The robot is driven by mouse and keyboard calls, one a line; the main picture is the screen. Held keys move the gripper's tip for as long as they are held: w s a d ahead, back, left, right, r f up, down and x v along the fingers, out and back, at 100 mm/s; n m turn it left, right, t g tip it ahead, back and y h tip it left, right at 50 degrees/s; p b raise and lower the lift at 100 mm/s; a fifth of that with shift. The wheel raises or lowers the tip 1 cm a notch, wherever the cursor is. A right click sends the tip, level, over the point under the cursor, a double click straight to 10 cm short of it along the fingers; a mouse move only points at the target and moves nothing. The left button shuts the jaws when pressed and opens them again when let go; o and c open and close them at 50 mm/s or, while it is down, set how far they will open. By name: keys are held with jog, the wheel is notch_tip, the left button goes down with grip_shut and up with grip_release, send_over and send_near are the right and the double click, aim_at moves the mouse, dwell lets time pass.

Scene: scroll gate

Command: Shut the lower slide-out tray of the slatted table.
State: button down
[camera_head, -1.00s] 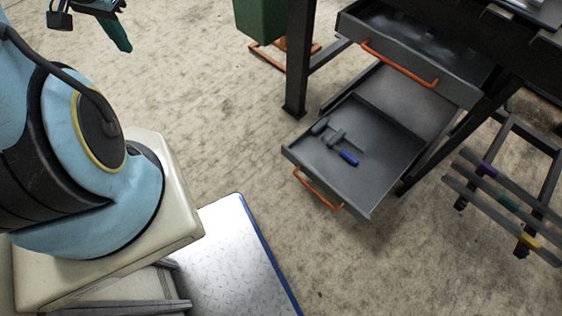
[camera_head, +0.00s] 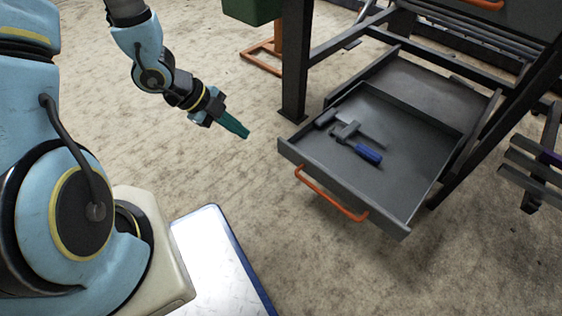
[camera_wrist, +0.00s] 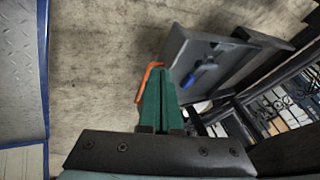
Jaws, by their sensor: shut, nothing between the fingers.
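The lower slide-out tray (camera_head: 310,168) is a dark grey drawer, pulled out from under the slatted table, with an orange bar handle (camera_head: 331,194) on its front. A clamp-like tool with a blue grip (camera_head: 368,153) lies in it. My gripper (camera_head: 246,135) has green fingers, shut and empty. It is in the air to the left of the tray front, apart from it. In the wrist view the fingertips (camera_wrist: 160,75) overlap part of the orange handle (camera_wrist: 146,80), and the tray (camera_wrist: 178,50) is beyond, to the right.
A black table leg (camera_head: 296,65) stands just behind the tray's left side. The upper drawer's orange handle (camera_head: 484,3) shows at the top edge. A dark slatted rack (camera_head: 530,165) is at the right. A green bin (camera_head: 250,10) stands behind. The floor before the tray is clear.

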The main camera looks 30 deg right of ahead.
jog(key=s+f, duration=0.1)
jog(key=f, duration=0.1)
jog(key=b, duration=0.7)
send_near(293, 155)
jog(key=shift+m+g, duration=0.3)
jog(key=shift+m, duration=0.1)
jog(key=x, duration=0.4)
jog(key=shift+w+d+f, duration=0.1)
jog(key=shift+w+f, duration=0.1)
jog(key=shift+f, duration=0.25)
